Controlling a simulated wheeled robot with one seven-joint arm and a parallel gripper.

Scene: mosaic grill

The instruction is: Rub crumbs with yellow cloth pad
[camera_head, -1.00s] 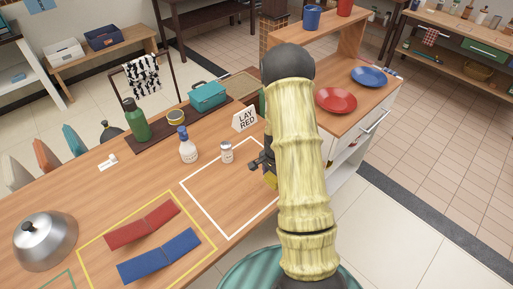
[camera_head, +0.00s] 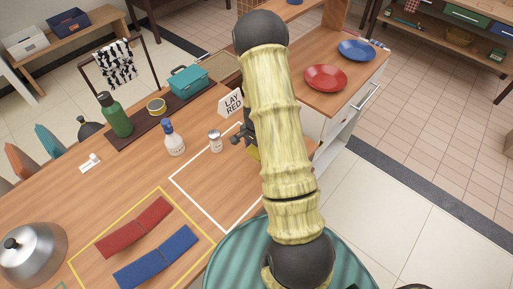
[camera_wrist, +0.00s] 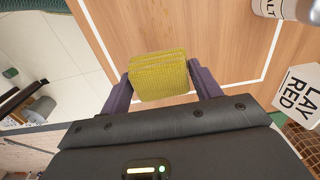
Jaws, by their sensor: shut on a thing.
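The yellow cloth pad (camera_wrist: 160,78) is held between the two fingers of my gripper (camera_wrist: 161,84) in the wrist view, over the wooden tabletop (camera_wrist: 200,28). In the head view, only a small part of the pad (camera_head: 254,153) shows beside my arm, which hides most of my gripper. The pad is near the right side of the white outlined square (camera_head: 189,200). Whether the pad touches the table is unclear. I cannot make out any crumbs in either view.
A salt shaker (camera_head: 215,141) and a white bottle (camera_head: 174,139) stand near the square. A "LAY RED" sign (camera_head: 231,103) stands behind it. Red (camera_head: 135,228) and blue (camera_head: 157,257) strips lie in a yellow outline. A metal dome (camera_head: 34,252) is at left.

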